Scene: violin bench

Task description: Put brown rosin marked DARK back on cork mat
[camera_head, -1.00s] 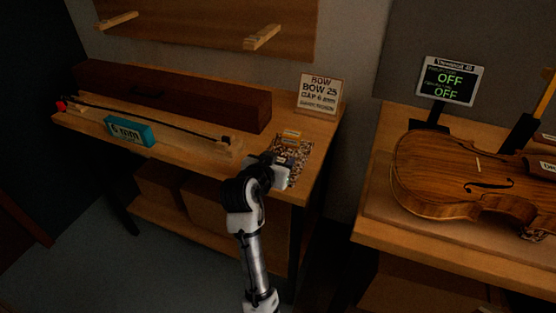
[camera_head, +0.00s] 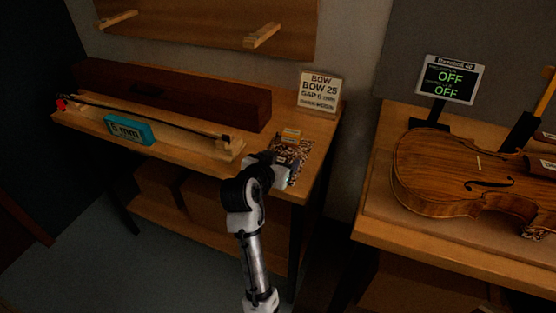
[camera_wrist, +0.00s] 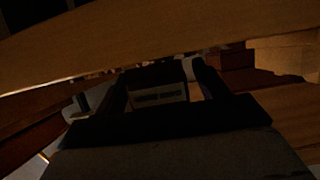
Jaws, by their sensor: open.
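The speckled cork mat (camera_head: 304,149) lies at the right end of the left bench. Two small labelled pieces sit at its back, one farther (camera_head: 291,133) and one nearer (camera_head: 288,141). Their lettering is too small to read, so I cannot tell which is the brown DARK rosin. My gripper (camera_head: 284,161) is open over the front part of the mat and hides part of it. In the dark wrist view, a pale labelled face (camera_wrist: 160,97) shows between my open fingers. I cannot read it or tell whether the fingers touch it.
A long brown case (camera_head: 180,95) and a bow on a wooden rest (camera_head: 228,152) lie left of the mat, with a teal 6 mm block (camera_head: 130,130) in front. A bow sign (camera_head: 319,92) stands behind. A violin (camera_head: 470,175) lies on the right bench, across a gap.

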